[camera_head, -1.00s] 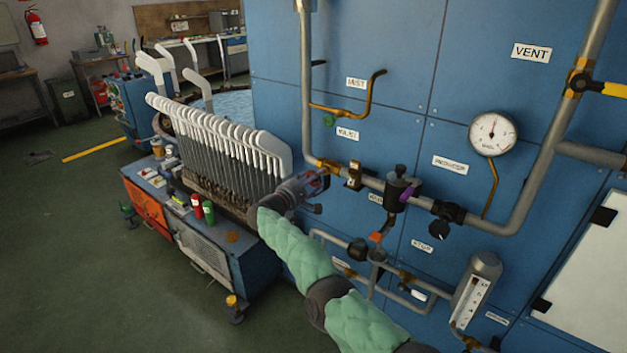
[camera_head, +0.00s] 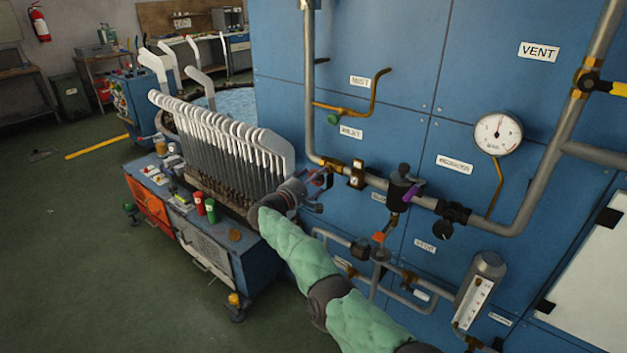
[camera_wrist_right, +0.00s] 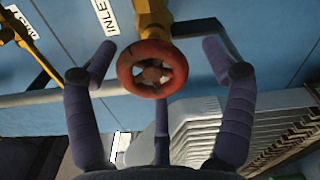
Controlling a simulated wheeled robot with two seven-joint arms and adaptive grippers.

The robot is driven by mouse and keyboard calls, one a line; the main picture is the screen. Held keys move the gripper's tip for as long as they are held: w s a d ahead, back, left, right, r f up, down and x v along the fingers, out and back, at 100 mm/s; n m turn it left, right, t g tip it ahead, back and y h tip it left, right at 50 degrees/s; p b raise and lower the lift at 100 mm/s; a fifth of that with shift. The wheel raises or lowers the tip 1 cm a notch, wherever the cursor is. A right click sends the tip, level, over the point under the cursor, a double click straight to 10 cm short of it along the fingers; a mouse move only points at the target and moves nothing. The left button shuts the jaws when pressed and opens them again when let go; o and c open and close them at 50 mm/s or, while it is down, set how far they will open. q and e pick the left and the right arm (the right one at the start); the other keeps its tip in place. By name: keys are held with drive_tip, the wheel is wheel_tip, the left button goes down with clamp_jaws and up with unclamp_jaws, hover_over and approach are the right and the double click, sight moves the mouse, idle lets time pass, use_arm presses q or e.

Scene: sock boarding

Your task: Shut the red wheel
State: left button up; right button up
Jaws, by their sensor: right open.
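The red wheel (camera_wrist_right: 152,73) is a small round handwheel on a yellow valve body (camera_wrist_right: 152,18), seen nearly face-on in the right wrist view. My right gripper (camera_wrist_right: 158,47) is open around it, with one dark finger on the left, one on the right and a third below. Clear gaps show between the side fingers and the rim, and nothing is held. In the head view, my right gripper (camera_head: 318,192) is at the blue panel, at the end of the green-sleeved arm, and mostly hides the wheel. My left gripper is not in view.
The blue panel (camera_head: 415,70) carries grey pipes (camera_head: 309,90), a pressure gauge (camera_head: 498,133), a black valve knob (camera_head: 442,230) and a flowmeter (camera_head: 478,290). A cart (camera_head: 240,262) with a rack of white-topped boards (camera_head: 225,130) stands left of my gripper. Open floor lies at the left.

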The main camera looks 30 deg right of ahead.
drive_tip(key=v, duration=1.2)
drive_tip(key=shift+w, duration=0.1)
